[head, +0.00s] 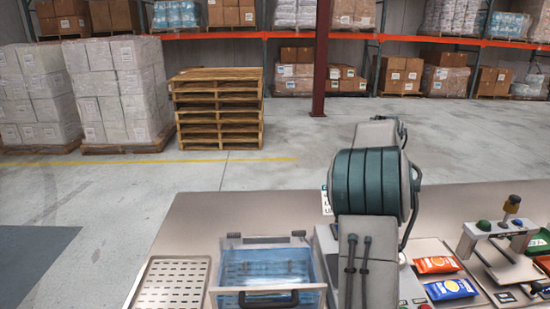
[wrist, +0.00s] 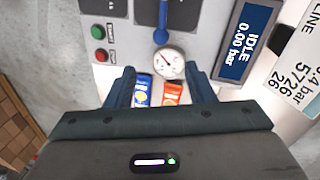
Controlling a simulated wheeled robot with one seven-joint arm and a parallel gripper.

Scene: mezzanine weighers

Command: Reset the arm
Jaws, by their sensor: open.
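My gripper (wrist: 160,78) shows in the wrist view, with its two blue fingers spread apart. Nothing is held between them. In the wrist view it faces a grey machine panel (wrist: 205,15) with a round dial gauge (wrist: 169,62) just beyond the fingertips. I cannot tell whether the fingers touch anything. My arm fills the middle of the head view, bent over the bench, and the gripper is hidden there. A blue packet (wrist: 143,92) and an orange packet (wrist: 172,93) show beyond the fingers; they also lie on the bench as the blue packet (head: 450,288) and orange packet (head: 437,264).
The panel has a green button (wrist: 97,31), a red button (wrist: 101,55), a blue lever (wrist: 161,35) and a display (wrist: 247,40) reading IDLE, 0.00 bar. A perforated tray (head: 172,283), a clear-lidded bin (head: 231,242) and a buttoned fixture (head: 480,230) crowd the bench (head: 200,215).

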